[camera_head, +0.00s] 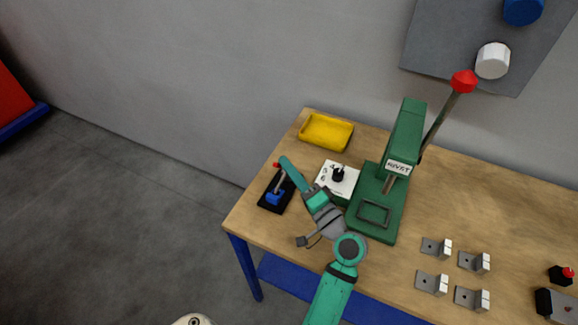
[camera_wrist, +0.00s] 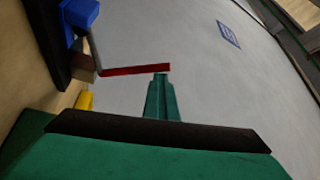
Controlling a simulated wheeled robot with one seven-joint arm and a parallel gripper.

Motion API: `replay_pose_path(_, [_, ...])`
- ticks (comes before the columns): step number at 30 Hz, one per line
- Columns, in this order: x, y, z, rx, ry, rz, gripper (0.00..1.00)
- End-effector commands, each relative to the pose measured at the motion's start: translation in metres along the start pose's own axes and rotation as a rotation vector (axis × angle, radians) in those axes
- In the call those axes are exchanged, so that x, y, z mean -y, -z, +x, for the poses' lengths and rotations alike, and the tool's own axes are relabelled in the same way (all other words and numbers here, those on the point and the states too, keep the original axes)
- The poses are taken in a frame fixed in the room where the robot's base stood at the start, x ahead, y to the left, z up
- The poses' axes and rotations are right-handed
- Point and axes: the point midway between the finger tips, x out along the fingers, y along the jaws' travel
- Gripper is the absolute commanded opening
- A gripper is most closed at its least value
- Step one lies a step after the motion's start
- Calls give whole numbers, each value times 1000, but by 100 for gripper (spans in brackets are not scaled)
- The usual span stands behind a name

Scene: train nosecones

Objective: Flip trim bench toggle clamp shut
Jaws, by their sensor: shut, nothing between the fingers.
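The toggle clamp (camera_head: 275,198) sits at the bench's left end. It has a black base, a blue block and a grey lever that stands up from the base and ends in a red tip (camera_head: 276,165). In the wrist view its blue block (camera_wrist: 80,13) is at upper left, and the red handle (camera_wrist: 135,70) runs across, just beyond my fingertips. My gripper (camera_head: 285,161) is shut and empty, with its tips close beside the red tip. The shut fingers also show in the wrist view (camera_wrist: 160,80). I cannot tell whether they touch the handle.
A yellow tray (camera_head: 327,132) lies behind the clamp. A white dial panel (camera_head: 337,179) and a green rivet press (camera_head: 375,205) with a tall red-knobbed lever (camera_head: 440,120) stand to the right. Several metal brackets (camera_head: 432,283) lie at front right. A grey wall (camera_head: 200,90) is behind the bench.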

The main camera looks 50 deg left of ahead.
Motion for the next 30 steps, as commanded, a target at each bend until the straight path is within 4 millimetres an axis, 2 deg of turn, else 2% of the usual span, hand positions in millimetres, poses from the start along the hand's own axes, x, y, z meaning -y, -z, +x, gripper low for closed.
replay_pose_path(1, [-2, -6, 1, 14, -2, 7, 0])
replay_pose_path(8, [-3, -6, -3, 13, -2, 8, 0])
replay_pose_path(11, [-6, -5, -14, 11, -4, 9, 0])
replay_pose_path(21, [-14, -3, -68, 13, 2, 6, 0])
replay_pose_path(30, [-17, -4, -90, 18, 5, 5, 0])
